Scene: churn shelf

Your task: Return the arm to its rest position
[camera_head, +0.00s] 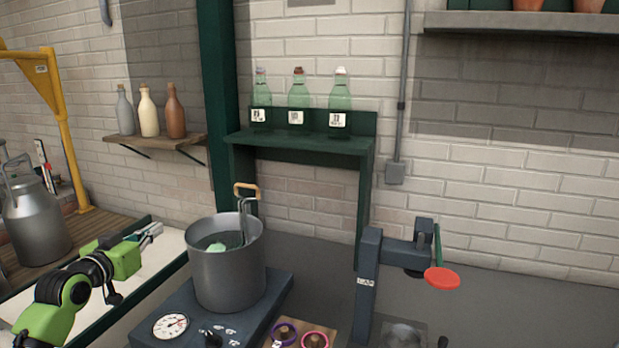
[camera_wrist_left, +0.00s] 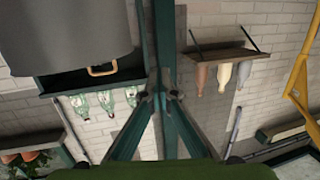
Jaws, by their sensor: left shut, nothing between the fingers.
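My left arm comes in from the lower left, green and black. My left gripper (camera_head: 150,233) is shut and empty, left of a grey metal pot (camera_head: 226,275) and apart from it. In the left wrist view, which is upside down, the closed fingertips (camera_wrist_left: 158,84) hold nothing. The pot holds liquid with a pale green thing in it, and a tool with a wooden handle (camera_head: 246,189) hangs over its rim. My right gripper is not in view.
The pot stands on a dark scale base (camera_head: 268,290). A capping press (camera_head: 368,270) with a red handle stands to the right. Three glass bottles (camera_head: 298,95) stand on a green shelf (camera_head: 300,144). A wooden shelf (camera_head: 158,141) holds three bottles. A milk churn (camera_head: 38,225) stands at left.

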